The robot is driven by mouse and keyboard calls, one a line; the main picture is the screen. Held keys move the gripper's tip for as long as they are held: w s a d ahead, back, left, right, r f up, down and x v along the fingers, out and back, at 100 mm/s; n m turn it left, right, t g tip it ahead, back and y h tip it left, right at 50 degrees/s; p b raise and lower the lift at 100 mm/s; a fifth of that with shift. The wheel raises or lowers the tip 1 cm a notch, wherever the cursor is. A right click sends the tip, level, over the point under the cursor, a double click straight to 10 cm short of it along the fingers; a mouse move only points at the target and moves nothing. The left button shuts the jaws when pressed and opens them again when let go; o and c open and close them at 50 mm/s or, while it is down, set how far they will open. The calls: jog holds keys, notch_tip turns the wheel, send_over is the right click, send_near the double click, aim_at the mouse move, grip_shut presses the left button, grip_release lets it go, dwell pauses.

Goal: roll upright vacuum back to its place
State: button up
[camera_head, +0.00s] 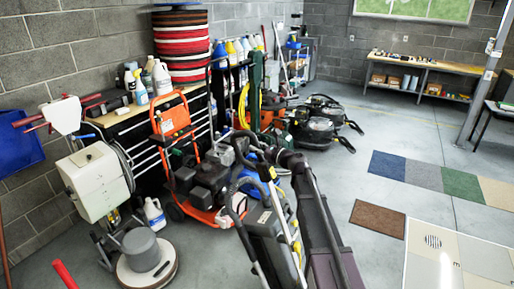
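A tall, dark purple-grey machine with a long bag-like body and a silver tube (320,225) stands close in front of me at the lower middle. It looks like the upright vacuum. It leans in the picture, and its lower end is cut off by the bottom edge. A grey and black machine with yellow parts (265,225) stands directly to its left, and their outlines overlap. I cannot tell whether they touch. My gripper does not show in this view, so what it holds cannot be seen.
A floor polisher (145,258), a white jug (155,216) and an orange-framed machine (203,178) crowd the left. Black floor machines (318,130) stand farther back. Coloured mats (425,178), a brown mat (378,218) and pale floor panels (455,255) lie right. Grey floor (395,125) is open behind the mats.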

grip_shut()
jog(key=shift+w+a, duration=0.1)
jog(key=shift+w, duration=0.05)
